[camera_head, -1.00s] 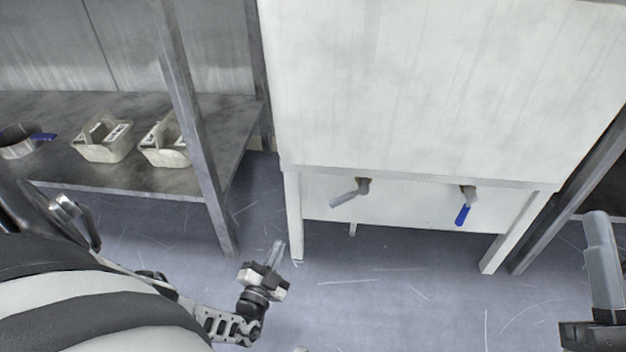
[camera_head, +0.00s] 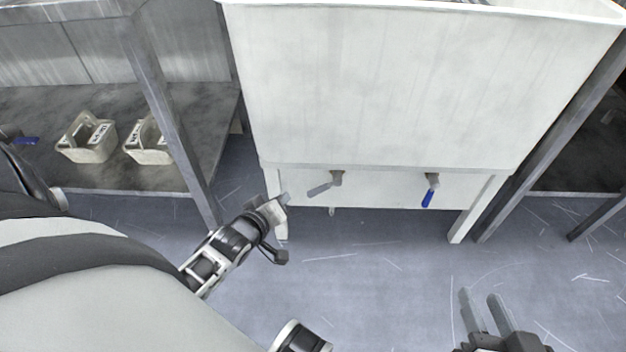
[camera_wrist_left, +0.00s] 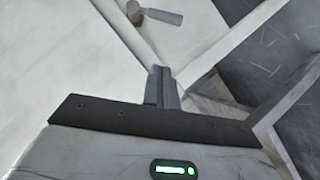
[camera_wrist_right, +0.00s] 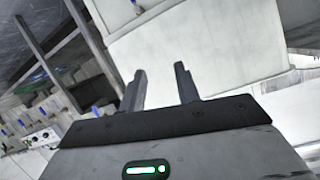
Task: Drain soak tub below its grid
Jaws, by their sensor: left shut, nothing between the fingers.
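The white soak tub (camera_head: 390,90) stands ahead on legs, and its inside and grid are hidden. Two valves stick out of its lower panel: a grey-handled one (camera_head: 323,186) on the left and a blue-handled one (camera_head: 430,192) on the right. My left gripper (camera_head: 285,198) is shut and empty, a little left of the grey handle and apart from it. In the left wrist view a grey handle (camera_wrist_left: 162,16) lies beyond the shut fingertips (camera_wrist_left: 162,72). My right gripper (camera_head: 487,308) is open and empty, low at the right over the floor.
A grey metal shelf (camera_head: 110,180) at the left holds two pale handled baskets (camera_head: 87,138) (camera_head: 148,142) and a blue-handled item (camera_head: 24,140). The tub's legs (camera_head: 478,210) and the shelf posts (camera_head: 170,115) flank the space. The floor before the tub (camera_head: 390,270) is clear.

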